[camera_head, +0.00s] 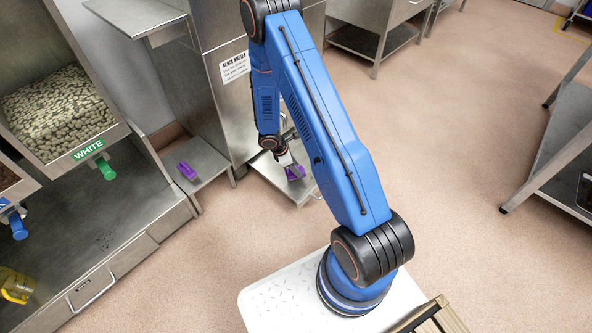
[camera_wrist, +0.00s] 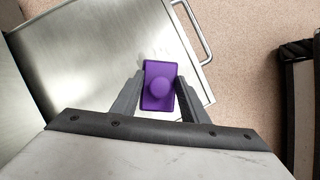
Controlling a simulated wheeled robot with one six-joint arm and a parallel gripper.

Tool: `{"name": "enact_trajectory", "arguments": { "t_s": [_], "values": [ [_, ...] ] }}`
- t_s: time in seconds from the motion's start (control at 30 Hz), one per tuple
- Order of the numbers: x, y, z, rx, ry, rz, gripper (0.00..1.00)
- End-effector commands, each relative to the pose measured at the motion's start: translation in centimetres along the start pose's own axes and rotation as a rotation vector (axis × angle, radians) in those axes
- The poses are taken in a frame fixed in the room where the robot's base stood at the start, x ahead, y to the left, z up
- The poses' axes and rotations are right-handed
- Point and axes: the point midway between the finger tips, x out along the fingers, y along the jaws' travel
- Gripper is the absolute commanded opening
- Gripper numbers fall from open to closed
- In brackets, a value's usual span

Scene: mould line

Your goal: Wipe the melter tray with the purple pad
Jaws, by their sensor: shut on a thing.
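The purple pad (camera_wrist: 160,99) is a flat block with a round knob on top. My gripper (camera_wrist: 160,82) has one finger on each side of it and is shut on it. In the head view my gripper (camera_head: 292,164) holds the pad (camera_head: 296,173) over the melter tray (camera_head: 272,170), a bare metal plate low at the foot of the melter. The wrist view shows the tray (camera_wrist: 192,62) under the pad, with a bar handle at its edge. I cannot tell whether the pad touches the tray. My arm and fingers hide part of it.
The black melter's steel cabinet (camera_head: 222,50) rises behind the tray. A low side shelf (camera_head: 207,159) to the left bears another purple item (camera_head: 187,171). The white-chip dispenser (camera_head: 60,110) stands further left. Open floor (camera_head: 450,130) lies to the right.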

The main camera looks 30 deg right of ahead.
Motion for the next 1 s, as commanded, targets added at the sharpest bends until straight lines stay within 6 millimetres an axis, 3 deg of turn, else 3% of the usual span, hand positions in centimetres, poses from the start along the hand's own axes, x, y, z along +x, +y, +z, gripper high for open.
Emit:
{"name": "enact_trajectory", "arguments": {
  "t_s": [0.4, 0.83, 1.0],
  "values": [
    [-3.3, -1.2, 1.3, 0.0, 0.001, 0.001, 0.04],
    [-3.6, -1.2, 1.4, 0.005, 0.0, -0.002, 0.04],
    [-4.0, -0.3, 1.7, 0.051, 0.0, -0.02, 0.04]
  ]
}}
